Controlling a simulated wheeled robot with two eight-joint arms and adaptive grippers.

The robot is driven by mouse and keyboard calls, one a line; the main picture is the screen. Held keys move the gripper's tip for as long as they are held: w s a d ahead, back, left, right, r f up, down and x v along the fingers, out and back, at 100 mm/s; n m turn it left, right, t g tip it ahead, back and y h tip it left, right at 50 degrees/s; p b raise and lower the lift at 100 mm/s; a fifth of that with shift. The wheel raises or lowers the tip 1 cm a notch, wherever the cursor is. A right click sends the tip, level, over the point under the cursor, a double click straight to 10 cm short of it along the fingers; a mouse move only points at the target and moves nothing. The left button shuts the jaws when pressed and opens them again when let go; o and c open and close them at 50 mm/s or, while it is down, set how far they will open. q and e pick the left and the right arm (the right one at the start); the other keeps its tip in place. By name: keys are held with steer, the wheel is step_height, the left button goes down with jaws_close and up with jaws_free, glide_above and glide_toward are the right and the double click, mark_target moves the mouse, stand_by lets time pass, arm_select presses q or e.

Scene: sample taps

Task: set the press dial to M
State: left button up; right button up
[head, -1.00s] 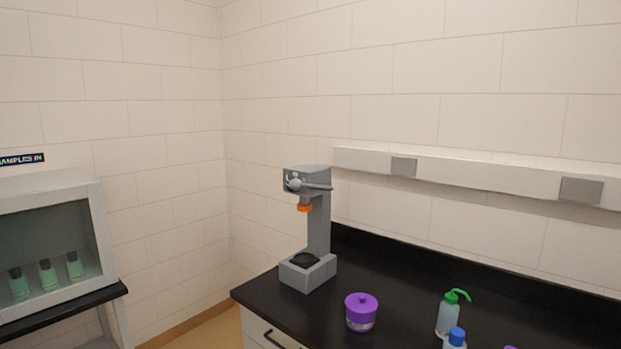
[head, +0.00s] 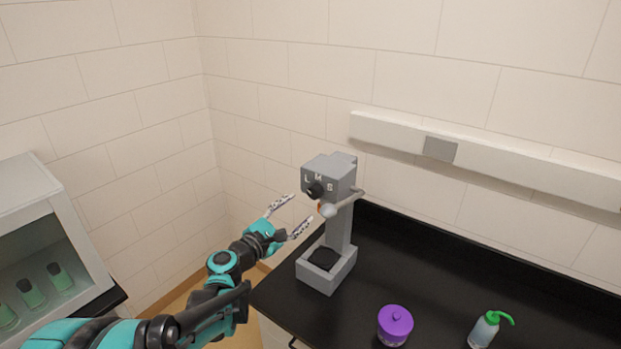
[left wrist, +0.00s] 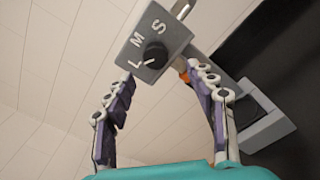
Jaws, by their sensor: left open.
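The grey press (head: 343,225) stands on the black bench. Its head carries a black dial (head: 315,190) on the face lettered L, M and S. The dial also shows in the left wrist view (left wrist: 155,52). There its white mark sits at the lower left, toward the L side and away from M. My left gripper (head: 302,207) is open and empty just in front of and below the dial. Its two fingers (left wrist: 158,75) point toward the press face in the left wrist view, apart from the dial. My right gripper is out of view.
A purple lidded pot (head: 395,324) and a green-topped wash bottle (head: 486,329) stand on the bench (head: 440,285). A cabinet with green bottles (head: 70,225) is at the left.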

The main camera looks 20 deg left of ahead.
mark_target(312, 195)
arm_select(q)
steer(key=x, duration=0.8)
steer(key=shift+w+a+r, duration=0.1)
steer(key=shift+a+r, duration=0.05)
steer(key=shift+a, duration=0.2)
steer(key=shift+c, duration=0.4)
steer(key=c, duration=1.1)
